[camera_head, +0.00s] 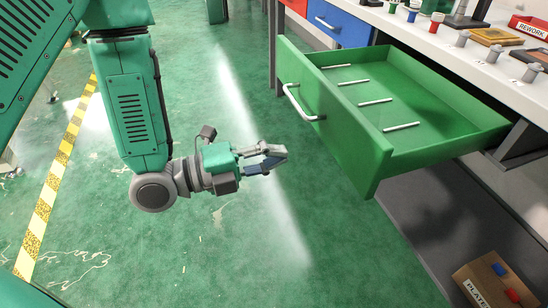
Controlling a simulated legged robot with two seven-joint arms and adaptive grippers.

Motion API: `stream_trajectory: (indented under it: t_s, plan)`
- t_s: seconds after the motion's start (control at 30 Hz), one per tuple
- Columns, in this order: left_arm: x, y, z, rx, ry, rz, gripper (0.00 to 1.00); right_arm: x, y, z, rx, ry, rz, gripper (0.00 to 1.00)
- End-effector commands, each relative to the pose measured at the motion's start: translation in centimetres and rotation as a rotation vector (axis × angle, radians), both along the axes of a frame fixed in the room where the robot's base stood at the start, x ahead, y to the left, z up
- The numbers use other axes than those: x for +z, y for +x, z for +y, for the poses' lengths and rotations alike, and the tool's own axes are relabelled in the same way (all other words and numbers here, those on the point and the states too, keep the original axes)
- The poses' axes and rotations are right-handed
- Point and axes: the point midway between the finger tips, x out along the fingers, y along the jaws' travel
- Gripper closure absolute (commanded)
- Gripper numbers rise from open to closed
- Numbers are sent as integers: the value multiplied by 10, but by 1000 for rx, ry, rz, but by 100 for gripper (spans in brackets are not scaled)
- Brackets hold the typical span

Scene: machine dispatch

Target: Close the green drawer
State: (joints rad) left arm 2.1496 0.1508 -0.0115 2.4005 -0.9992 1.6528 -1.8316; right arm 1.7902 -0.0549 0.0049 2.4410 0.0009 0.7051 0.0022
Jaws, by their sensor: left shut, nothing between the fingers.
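The green drawer (355,143) is pulled well out from under the white workbench at the right of the head view. Its front panel faces left and carries a curved metal handle (298,104). Several thin white rods lie spread on its floor. My left gripper (282,154) is shut and empty, with its fingers pointing right toward the drawer front. It hangs over the floor, left of the drawer and below the handle in the picture, with a visible gap to the panel. My right gripper is out of view.
A blue drawer (338,24) and a red drawer (296,5) sit shut beyond the green one. The white benchtop (440,40) holds several small parts and a red rework tray (530,27). A cardboard box (485,285) stands at the lower right. The green floor left of the drawer is clear.

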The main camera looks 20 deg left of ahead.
Motion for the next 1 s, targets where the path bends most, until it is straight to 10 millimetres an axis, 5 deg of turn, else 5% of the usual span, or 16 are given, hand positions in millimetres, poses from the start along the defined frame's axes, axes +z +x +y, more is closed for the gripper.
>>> stream_trajectory:
  t_s: [0.43,1.0]
  plan:
    - [-2,56,-66,-1,-2,1,100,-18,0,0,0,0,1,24]
    - [-1,67,-78,0,-1,4,100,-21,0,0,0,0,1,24]
